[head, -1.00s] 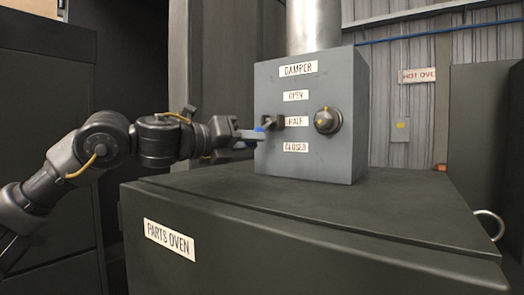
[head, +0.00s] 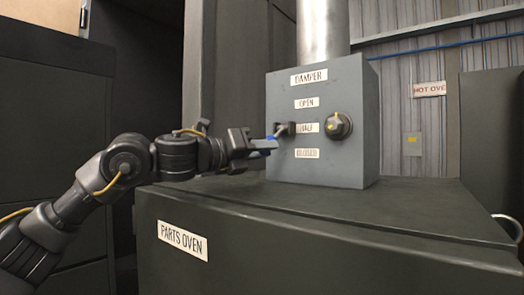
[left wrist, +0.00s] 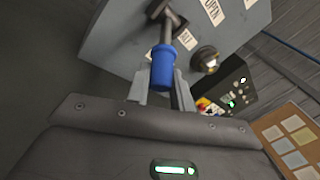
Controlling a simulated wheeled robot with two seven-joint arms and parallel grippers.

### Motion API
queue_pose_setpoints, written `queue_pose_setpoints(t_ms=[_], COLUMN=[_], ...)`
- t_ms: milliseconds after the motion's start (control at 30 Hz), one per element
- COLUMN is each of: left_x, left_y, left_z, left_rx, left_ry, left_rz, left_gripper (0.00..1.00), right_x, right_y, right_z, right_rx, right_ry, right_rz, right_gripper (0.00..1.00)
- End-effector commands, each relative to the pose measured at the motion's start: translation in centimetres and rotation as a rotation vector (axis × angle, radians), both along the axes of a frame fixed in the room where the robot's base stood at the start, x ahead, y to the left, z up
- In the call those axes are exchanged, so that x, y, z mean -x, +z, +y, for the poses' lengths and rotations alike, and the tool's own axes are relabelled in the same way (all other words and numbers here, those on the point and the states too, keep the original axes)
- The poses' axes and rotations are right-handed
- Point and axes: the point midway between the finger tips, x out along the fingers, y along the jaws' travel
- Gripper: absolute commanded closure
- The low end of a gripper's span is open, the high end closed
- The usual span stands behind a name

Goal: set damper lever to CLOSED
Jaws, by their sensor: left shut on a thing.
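The grey damper box (head: 350,150) stands on top of the parts oven, with OPEN (head: 306,103), HALF (head: 308,127) and CLOSED (head: 307,153) labels from top to bottom. The damper lever (head: 284,128) comes out of the box's front just left of HALF and slopes down to its blue grip. The blue grip (left wrist: 163,68) shows clearly in the left wrist view, between the fingers of my left gripper (left wrist: 163,88). In the head view my left gripper (head: 264,145) is shut on it, partly hiding it, at a height between HALF and CLOSED. My right gripper is out of view.
A round knob (head: 338,126) with a yellow mark sits right of the lever. The parts oven (head: 320,250) fills the foreground, with its flat top below my gripper. A dark cabinet stands at left.

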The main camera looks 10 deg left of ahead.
Motion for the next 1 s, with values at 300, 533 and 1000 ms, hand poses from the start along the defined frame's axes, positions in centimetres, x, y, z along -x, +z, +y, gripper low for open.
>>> queue_pose_setpoints(t_ms=[300,533,1000], left_x=[0.0,0.3,6.3], left_y=[0.0,0.0,-0.7], left_z=[0.1,0.4,5.9], left_rx=[-0.001,-0.001,-0.001], left_ry=[0.002,0.002,0.003], left_rz=[-0.002,-0.002,-0.003], left_gripper=[0.56,0.56,0.56], right_x=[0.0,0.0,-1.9], right_y=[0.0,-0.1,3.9], right_z=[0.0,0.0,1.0], right_rx=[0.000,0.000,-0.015], right_ry=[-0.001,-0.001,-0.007], right_rz=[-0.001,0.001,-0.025], right_gripper=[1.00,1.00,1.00])
